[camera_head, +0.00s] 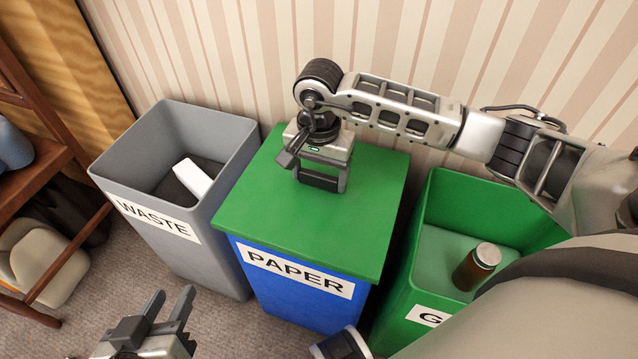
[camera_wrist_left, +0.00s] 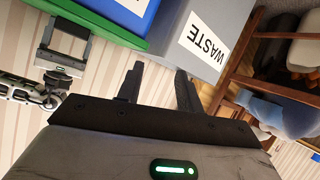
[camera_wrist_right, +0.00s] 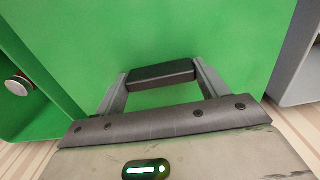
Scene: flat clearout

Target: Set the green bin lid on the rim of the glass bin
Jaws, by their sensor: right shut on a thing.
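The green bin lid (camera_head: 310,225) lies flat over the blue paper bin (camera_head: 290,297). It has a dark handle (camera_wrist_right: 162,75) on top. My right gripper (camera_head: 320,184) points down at the lid and is shut on this handle, seen also in the right wrist view. The green glass bin (camera_head: 400,300) stands to the right, with its top open and its label partly hidden by my right arm. My left gripper (camera_head: 178,310) is open and empty, low in front of the bins, away from the lid.
The grey waste bin (camera_head: 233,143) stands open at the left with a white box (camera_head: 193,179) in it. A brown jar (camera_head: 476,267) with a pale cap is in the glass bin. A wooden shelf (camera_head: 60,150) is at far left. The striped wall is close behind the bins.

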